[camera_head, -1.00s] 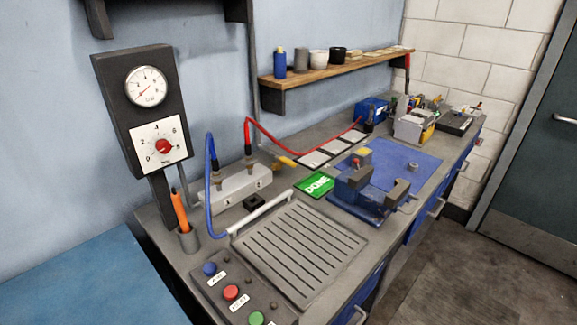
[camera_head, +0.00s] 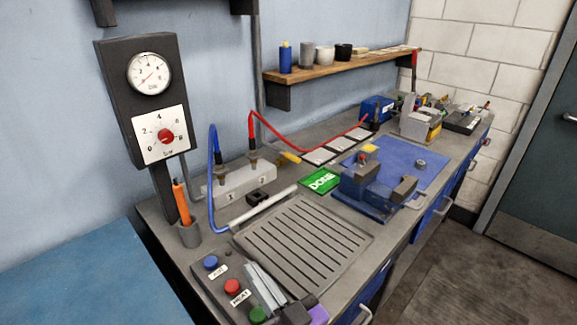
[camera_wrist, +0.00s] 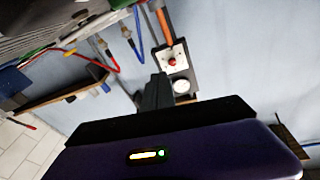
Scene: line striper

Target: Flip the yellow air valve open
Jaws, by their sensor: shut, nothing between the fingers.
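The yellow air valve lever (camera_head: 290,157) shows in the head view on the bench near the wall, at the right end of the grey two-port manifold (camera_head: 238,182). It looks like a short yellow handle lying low; its exact angle is too small to tell. It appears in the rolled wrist view as a small yellow piece (camera_wrist: 70,52) at upper left. My gripper (camera_head: 256,274) is at the lower edge of the head view, over the button panel, well apart from the valve. Its fingers are shut and empty; they also show dark in the wrist view (camera_wrist: 156,92).
A blue hose (camera_head: 212,180) and a red hose (camera_head: 285,134) rise from the manifold. A gauge post (camera_head: 148,100) and an orange-handled tool in a cup (camera_head: 188,234) stand left. The slotted plate (camera_head: 300,245), green DONE card (camera_head: 320,181) and blue vise (camera_head: 365,190) lie right.

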